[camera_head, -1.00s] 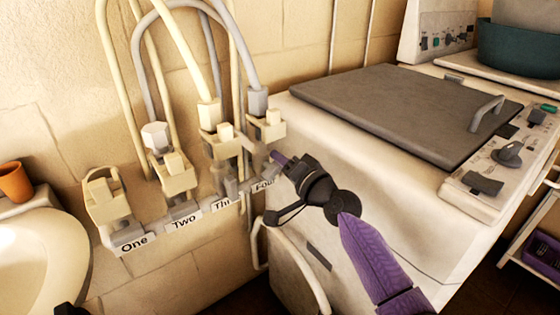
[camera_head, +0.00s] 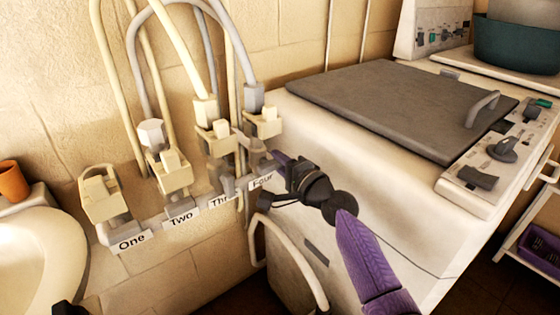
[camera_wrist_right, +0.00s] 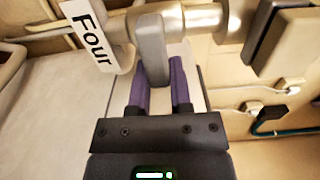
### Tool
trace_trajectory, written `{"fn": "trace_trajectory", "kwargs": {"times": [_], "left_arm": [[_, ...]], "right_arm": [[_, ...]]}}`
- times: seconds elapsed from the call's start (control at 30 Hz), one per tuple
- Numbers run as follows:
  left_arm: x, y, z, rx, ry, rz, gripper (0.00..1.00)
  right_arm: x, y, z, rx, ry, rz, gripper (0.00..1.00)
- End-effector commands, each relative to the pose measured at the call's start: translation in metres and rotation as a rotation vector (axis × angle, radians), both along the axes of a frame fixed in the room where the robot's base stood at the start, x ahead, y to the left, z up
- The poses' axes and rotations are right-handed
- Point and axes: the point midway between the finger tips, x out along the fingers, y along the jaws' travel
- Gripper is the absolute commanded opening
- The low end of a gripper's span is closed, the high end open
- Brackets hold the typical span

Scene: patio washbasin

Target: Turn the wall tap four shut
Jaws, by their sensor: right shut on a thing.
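Wall tap four (camera_head: 262,122) is the rightmost of a row of cream taps, above its label "Four" (camera_head: 261,181). In the right wrist view its grey lever (camera_wrist_right: 151,45) crosses the metal pipe beside the same label and points toward my palm. My right gripper (camera_head: 274,157) reaches in from the lower right. Its purple fingers (camera_wrist_right: 159,85) stand on either side of the lever's end and are shut on it. In the head view the lever is mostly hidden by the gripper and fingers.
Taps one (camera_head: 104,195), two (camera_head: 172,170) and three (camera_head: 216,135) stand left of tap four, some with hoses. A white washing machine (camera_head: 350,195) with a grey lid stands close on the right. A basin (camera_head: 45,255) and orange cup (camera_head: 13,182) are at left.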

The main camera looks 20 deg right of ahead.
Motion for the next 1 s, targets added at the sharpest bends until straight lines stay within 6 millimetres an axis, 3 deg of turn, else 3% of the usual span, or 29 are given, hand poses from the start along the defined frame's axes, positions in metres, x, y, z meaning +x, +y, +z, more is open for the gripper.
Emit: {"fn": "trace_trajectory", "kwargs": {"times": [0.43,0.47,0.6,0.87,1.0], "left_arm": [[0.007,0.001,-0.001,0.001,-0.012,-0.001,0.00],[0.007,0.001,-0.001,0.001,-0.012,-0.001,0.00],[0.007,0.001,-0.001,0.002,-0.011,-0.001,0.00],[0.002,0.001,0.000,0.001,-0.002,0.000,0.00],[0.001,0.000,0.009,0.000,-0.004,0.000,0.00]], "right_arm": [[0.000,0.000,-0.002,0.007,0.008,0.001,0.00],[0.000,0.000,-0.003,0.006,0.008,0.001,0.31],[0.000,0.000,-0.002,0.007,0.007,0.000,0.60],[0.000,0.000,-0.001,0.006,0.005,0.000,0.60],[-0.014,-0.006,0.002,0.005,0.004,-0.002,0.60]]}}
